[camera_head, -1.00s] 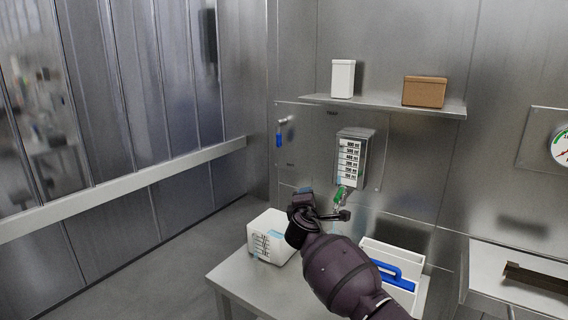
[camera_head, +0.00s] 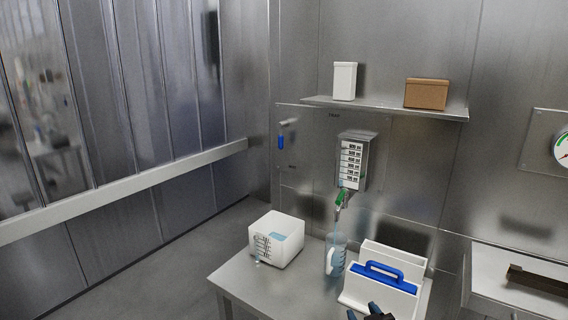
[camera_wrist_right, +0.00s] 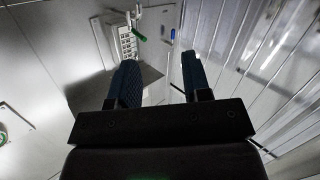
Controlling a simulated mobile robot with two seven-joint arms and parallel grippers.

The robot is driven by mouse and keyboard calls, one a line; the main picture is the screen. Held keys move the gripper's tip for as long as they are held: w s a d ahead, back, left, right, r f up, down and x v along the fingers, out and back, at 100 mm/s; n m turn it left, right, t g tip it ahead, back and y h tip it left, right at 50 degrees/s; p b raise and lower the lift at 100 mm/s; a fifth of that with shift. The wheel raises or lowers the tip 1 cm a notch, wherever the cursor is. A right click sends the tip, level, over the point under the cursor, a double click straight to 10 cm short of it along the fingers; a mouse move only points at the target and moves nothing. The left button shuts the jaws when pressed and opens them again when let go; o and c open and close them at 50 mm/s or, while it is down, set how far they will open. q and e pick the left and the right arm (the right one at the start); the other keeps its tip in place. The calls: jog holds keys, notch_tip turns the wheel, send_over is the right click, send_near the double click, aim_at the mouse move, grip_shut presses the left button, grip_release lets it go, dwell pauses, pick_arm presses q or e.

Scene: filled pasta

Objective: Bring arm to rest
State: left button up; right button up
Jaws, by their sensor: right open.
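My right gripper (camera_head: 366,312) shows only as dark blue fingertips at the bottom edge of the head view, in front of the white holder with the blue handle (camera_head: 352,297). In the right wrist view my right gripper (camera_wrist_right: 158,72) has its two fingers well apart, with nothing between them. The rest of the right arm is out of the head view. My left gripper is in neither view.
A white tub (camera_head: 290,238) with bluish contents and a clear pitcher (camera_head: 336,258) stand on the table (camera_head: 245,284). A wall dispenser (camera_head: 352,160) with a green nozzle (camera_head: 341,199) hangs above the pitcher. A shelf (camera_head: 385,108) holds two boxes.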

jog(key=s+d+f+m+g+h, duration=0.1)
jog(key=s+d+f, duration=0.2)
jog(key=s+f, duration=0.2)
jog(key=s+d+f+m+g+h, duration=0.1)
jog(key=s+f, duration=0.4)
jog(key=s, duration=0.7)
jog(key=s+d+f+m+g, duration=0.1)
jog(key=s+d+f+g, duration=0.1)
jog(key=s+d+f, duration=0.3)
jog(key=s, duration=0.3)
jog(key=shift+s+d+g+h, duration=0.3)
jog(key=shift+s+d+h, duration=0.05)
jog(key=shift+d+h, duration=0.05)
